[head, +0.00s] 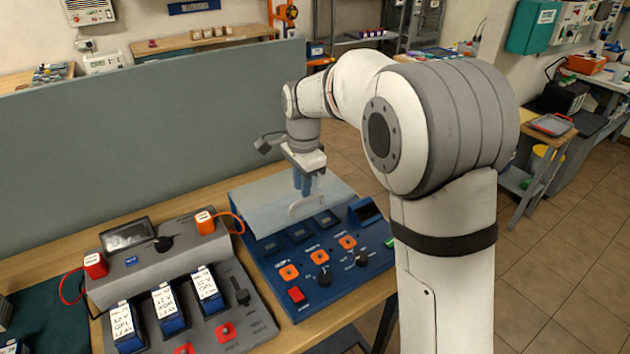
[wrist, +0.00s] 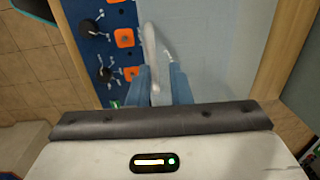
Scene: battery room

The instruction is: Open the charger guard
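The charger guard (head: 268,207) is a pale translucent panel lying down over the rear part of the blue charger (head: 318,290). It has a white curved handle (head: 306,207) near its front edge. In the wrist view the guard (wrist: 205,50) lies below my gripper and the handle (wrist: 149,45) runs up from between the fingers. My gripper (head: 302,188) points down at the handle. In the wrist view its blue fingers (wrist: 163,88) stand apart, one on each side of the handle's near end, with a gap showing. I cannot tell whether either finger touches it.
The charger's front has orange sockets, black knobs and a red button (head: 296,294). A grey battery station (head: 180,270) with several labelled batteries stands to its left. A grey partition (head: 150,120) rises behind the bench. Open tiled floor (head: 550,270) lies to the right.

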